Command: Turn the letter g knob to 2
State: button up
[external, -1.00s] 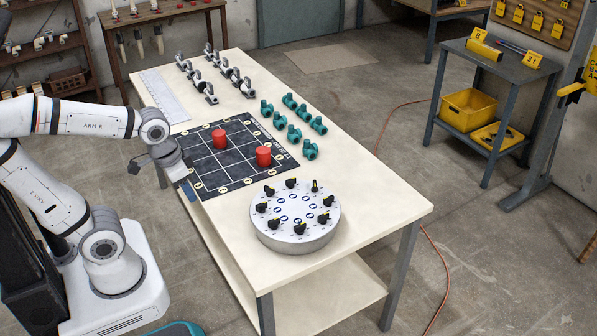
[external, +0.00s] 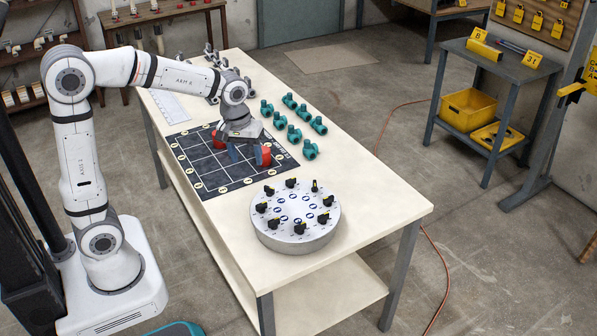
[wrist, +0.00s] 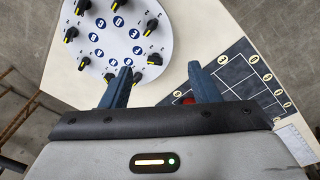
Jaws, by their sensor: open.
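The round grey-white dial base (external: 295,240) stands on the near end of the table. Several black knobs with yellow pointers ring its top, around blue letter marks (external: 297,222). My gripper (external: 246,158) points down above the black grid mat, apart from the dial. In the wrist view my gripper (wrist: 162,80) shows two blue fingers spread apart with nothing between them.
The black grid mat (external: 215,172) carries two red cylinders (external: 266,156), partly hidden by my gripper. Several teal fittings (external: 310,149) and grey metal fittings stand farther back on the table. The cream table top (external: 370,200) is clear to the right of the dial.

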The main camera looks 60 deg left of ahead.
jog(key=w+a+f+n+g, duration=0.15)
jog(key=w+f+n, duration=0.3)
jog(key=w, duration=0.55)
jog(key=n+p, duration=0.1)
jog(key=n, duration=0.3)
send_over(291, 183)
jog(key=a, duration=0.1)
notch_tip(291, 183, down, 4)
jog(key=shift+w, duration=0.1)
jog(key=shift+n, duration=0.25)
jog(key=shift+w+f+p, duration=0.1)
jog(key=shift+f+p, duration=0.6)
jog(key=shift+f, duration=3.3)
jog(key=shift+c, duration=0.4)
jog(key=c, duration=0.9)
